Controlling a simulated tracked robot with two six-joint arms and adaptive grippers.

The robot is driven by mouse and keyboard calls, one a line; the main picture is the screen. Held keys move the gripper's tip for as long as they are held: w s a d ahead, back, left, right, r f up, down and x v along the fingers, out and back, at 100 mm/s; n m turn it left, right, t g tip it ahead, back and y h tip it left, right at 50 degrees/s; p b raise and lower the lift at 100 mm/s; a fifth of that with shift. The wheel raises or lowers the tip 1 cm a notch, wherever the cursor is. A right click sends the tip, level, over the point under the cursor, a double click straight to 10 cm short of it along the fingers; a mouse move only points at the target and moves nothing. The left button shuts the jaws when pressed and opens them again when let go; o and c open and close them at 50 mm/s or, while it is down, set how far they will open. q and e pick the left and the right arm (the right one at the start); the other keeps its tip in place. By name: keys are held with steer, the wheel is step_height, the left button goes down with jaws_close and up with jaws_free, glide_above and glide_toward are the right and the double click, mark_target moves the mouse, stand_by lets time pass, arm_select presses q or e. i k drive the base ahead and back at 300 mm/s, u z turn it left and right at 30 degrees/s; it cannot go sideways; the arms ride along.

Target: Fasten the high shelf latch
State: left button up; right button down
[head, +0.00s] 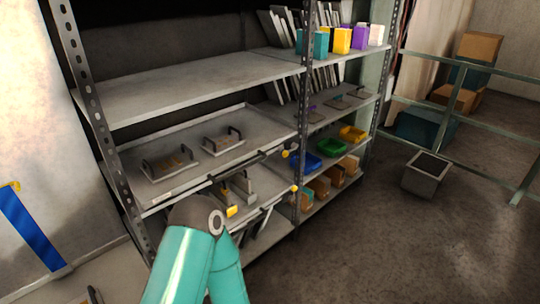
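The upper pull-out shelf (160,190) of the grey rack holds two foil dies with dark handles, one left (170,164) and one right (222,140). A dark bar runs along this shelf's front right, with a yellow knob (285,154) at its right end by the upright; this looks like the high latch. I cannot tell whether it is fastened. A lower shelf has a similar yellow knob (294,188). Another yellow piece (231,211) shows beside my teal arm, which rises from the bottom middle and covers part of the lower shelves. Neither gripper can be made out.
A slotted rack upright (303,120) stands right of the latch. The right bay holds coloured bins, including a green one (331,147), and boxes. A grey crate (425,175) stands on the open floor at right, near a rail (460,115).

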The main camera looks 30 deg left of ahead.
mark_target(290, 151)
steer(key=u, duration=0.05)
steer(key=k, duration=0.35)
steer(key=u, duration=0.55)
steer(key=i, duration=0.95)
steer(key=u, duration=0.1)
steer(key=k, duration=0.7)
steer(key=z, duration=0.2)
steer(key=i, duration=0.6)
steer(key=z, duration=0.75)
steer(key=i, duration=1.05)
steer(key=u, duration=0.4)
